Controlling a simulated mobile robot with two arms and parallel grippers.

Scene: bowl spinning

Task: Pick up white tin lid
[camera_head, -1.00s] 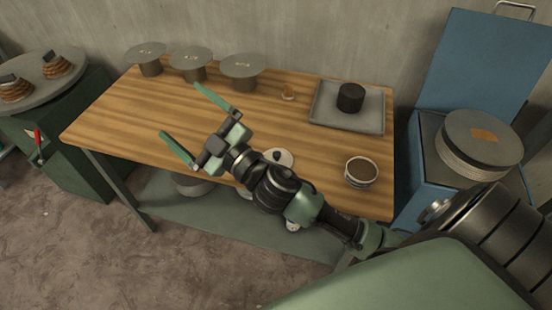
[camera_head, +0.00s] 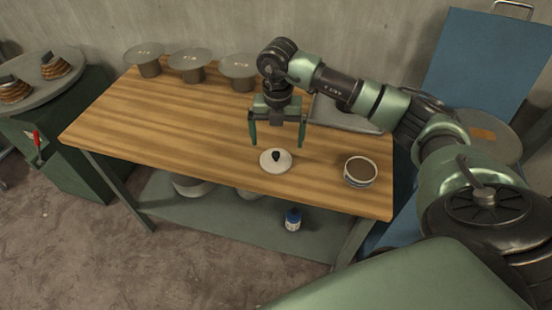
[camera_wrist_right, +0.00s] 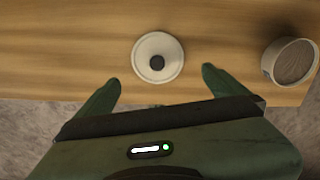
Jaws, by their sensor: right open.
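The white tin lid (camera_head: 268,166) lies on the wooden table near its front edge, with a dark knob in its middle. In the right wrist view the lid (camera_wrist_right: 172,47) shows whole, beyond the fingertips and between their lines. My right gripper (camera_head: 277,145) is open and empty, fingers pointing down. It hangs above the table just behind the lid in the head view, apart from it. Its fingers also show in the right wrist view (camera_wrist_right: 160,83). My left gripper is not in view.
A bowl with brownish contents (camera_head: 360,171) stands right of the lid, also in the right wrist view (camera_wrist_right: 290,62). Several round-topped stands (camera_head: 189,61) line the back edge. A grey tray (camera_head: 340,114) is partly hidden behind my arm. The table's left half (camera_head: 150,115) is clear.

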